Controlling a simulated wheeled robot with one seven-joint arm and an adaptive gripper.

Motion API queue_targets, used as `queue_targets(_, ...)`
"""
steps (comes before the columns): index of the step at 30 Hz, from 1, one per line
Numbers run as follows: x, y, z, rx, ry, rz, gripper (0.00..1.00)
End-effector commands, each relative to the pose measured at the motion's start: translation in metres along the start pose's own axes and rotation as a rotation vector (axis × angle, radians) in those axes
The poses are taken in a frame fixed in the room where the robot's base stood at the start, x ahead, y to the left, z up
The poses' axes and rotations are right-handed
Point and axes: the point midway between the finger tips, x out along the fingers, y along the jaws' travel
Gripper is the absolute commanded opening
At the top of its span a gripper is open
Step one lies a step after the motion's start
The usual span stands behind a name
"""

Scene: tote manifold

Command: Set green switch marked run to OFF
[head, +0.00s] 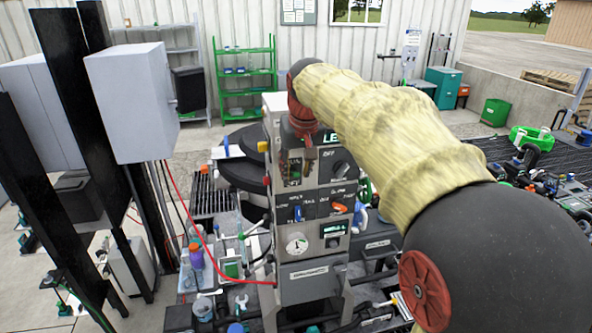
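A grey control cabinet (312,272) stands in the middle of the head view, with dark panels on its front. My gripper (303,150) hangs in front of its upper left part, pointing down. The fingers are small and partly blend with the panel, so I cannot tell whether they are open. A small green part (294,172) shows in a recess just below and left of the gripper. I cannot read a "run" label on it or tell its position. Lower on the front are a blue switch (298,212) and an orange switch (340,207).
A dark knob (342,168) is right of the gripper, and a round gauge (296,243) is lower. Bottles (196,255) and a red hose (205,243) are at left. A grey box (133,102) stands at upper left.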

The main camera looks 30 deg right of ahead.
Motion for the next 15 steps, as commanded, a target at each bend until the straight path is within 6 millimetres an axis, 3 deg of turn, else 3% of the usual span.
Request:
queue_targets(8, 0.0021, 0.0, 0.0001, 0.0, 0.0, 0.0, 0.33)
queue_targets(15, 0.0019, 0.0, 0.0001, 0.0, 0.0, 0.0, 0.2)
